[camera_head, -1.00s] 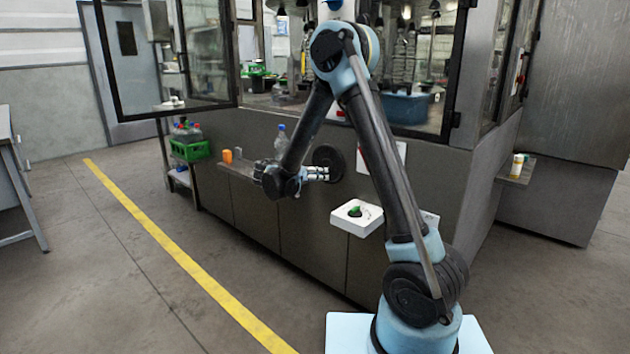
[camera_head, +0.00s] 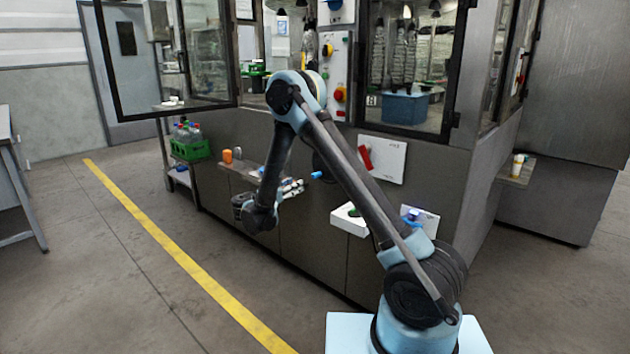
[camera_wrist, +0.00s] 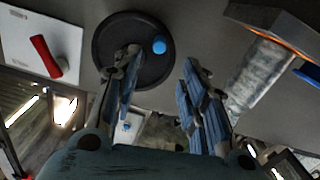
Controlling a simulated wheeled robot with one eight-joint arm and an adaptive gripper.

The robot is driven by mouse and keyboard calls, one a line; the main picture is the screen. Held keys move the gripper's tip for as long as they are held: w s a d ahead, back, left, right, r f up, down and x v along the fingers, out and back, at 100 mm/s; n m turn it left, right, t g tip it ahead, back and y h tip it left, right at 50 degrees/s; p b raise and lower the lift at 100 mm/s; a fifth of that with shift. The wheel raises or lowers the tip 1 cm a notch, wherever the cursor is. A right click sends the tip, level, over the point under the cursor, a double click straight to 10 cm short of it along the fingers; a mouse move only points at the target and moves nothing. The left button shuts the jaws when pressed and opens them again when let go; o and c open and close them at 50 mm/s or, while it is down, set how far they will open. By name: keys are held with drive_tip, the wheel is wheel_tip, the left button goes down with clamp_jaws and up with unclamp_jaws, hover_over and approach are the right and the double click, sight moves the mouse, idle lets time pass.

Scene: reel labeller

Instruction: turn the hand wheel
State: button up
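The hand wheel (camera_head: 320,161) is a dark disc on the grey machine front, partly hidden by my arm in the head view. Its blue knob (camera_head: 316,175) sticks out from it. In the wrist view the wheel (camera_wrist: 112,42) is at upper left of centre, with the blue knob (camera_wrist: 159,46) at its right side. My gripper (camera_head: 299,187) is left of and a little below the knob in the head view. In the wrist view my gripper (camera_wrist: 160,72) is open, with nothing between its fingers. One finger overlaps the wheel's lower edge; whether they touch I cannot tell.
A white panel with a red lever (camera_head: 365,158) is right of the wheel. A white box with a green switch (camera_head: 352,213) juts out below. A shelf (camera_head: 240,168) with an orange item (camera_head: 227,156) is at left. A clear bottle (camera_wrist: 256,75) shows in the wrist view.

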sight(313, 177)
drive_tip(key=x, duration=1.3)
drive_tip(key=shift+d, duration=0.1)
